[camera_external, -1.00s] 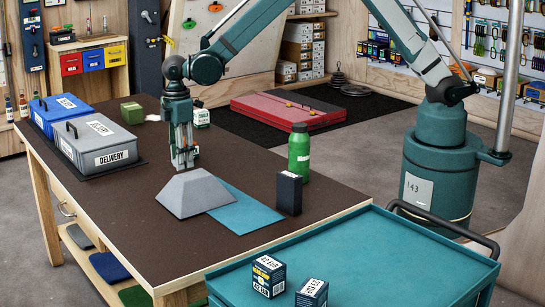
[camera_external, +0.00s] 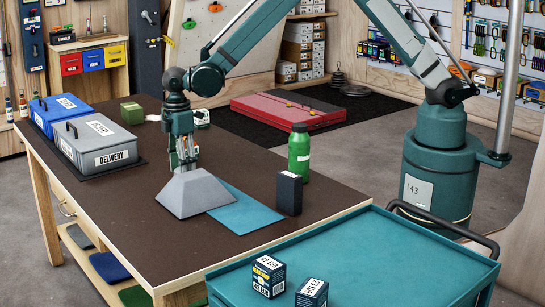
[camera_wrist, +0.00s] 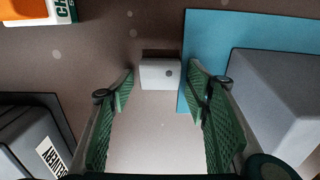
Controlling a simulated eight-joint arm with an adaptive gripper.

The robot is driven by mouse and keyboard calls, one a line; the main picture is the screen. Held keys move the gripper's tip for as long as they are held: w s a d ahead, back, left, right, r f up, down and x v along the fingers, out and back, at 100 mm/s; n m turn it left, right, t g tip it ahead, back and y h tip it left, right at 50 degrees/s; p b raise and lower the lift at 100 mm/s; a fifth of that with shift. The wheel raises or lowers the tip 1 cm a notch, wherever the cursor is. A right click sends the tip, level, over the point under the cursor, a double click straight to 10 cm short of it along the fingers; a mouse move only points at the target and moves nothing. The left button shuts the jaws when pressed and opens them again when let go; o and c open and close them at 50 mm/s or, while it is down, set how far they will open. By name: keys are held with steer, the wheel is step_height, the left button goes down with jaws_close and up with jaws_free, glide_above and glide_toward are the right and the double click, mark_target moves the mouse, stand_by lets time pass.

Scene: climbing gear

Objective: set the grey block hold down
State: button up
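The grey block hold (camera_wrist: 160,73) is a small pale block with a dark round spot on one face. It shows between the green-padded fingers of my gripper (camera_wrist: 162,80) in the wrist view. In the external view my gripper (camera_external: 184,165) points down just behind the large grey sloped volume (camera_external: 188,200), which hides the fingertips. Whether the block touches the table is hidden there. The blue mat (camera_external: 245,213) lies to the right, partly under or beside the volume.
The grey delivery box (camera_external: 105,140) and a blue box (camera_external: 62,112) stand at the left of the brown table (camera_external: 115,220). A green bottle (camera_external: 299,155) and a black box (camera_external: 289,194) stand to the right. A teal cart (camera_external: 370,255) is in front.

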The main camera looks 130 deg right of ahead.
steer(key=shift+r, duration=0.15)
step_height(320, 180, up, 12)
steer(key=p, duration=0.1)
stand_by(0.9)
steer(key=shift+a, duration=0.1)
stand_by(0.4)
steer(key=s+a+r+t, duration=0.1)
steer(key=s+a+r, duration=0.2)
steer(key=a+r, duration=0.5)
steer(key=s+a+r+t+h, duration=0.1)
steer(key=s+a+r, duration=0.3)
steer(key=a, duration=0.7)
steer(key=s+a+r+t, duration=0.1)
steer(key=s+a+r, duration=0.1)
steer(key=a+r, duration=0.65)
steer(key=s+a+f+t+y, duration=0.1)
steer(key=s+a+t, duration=0.3)
steer(key=s+a, duration=1.8)
steer(key=shift+s+a, duration=0.15)
steer(key=shift+s, duration=0.55)
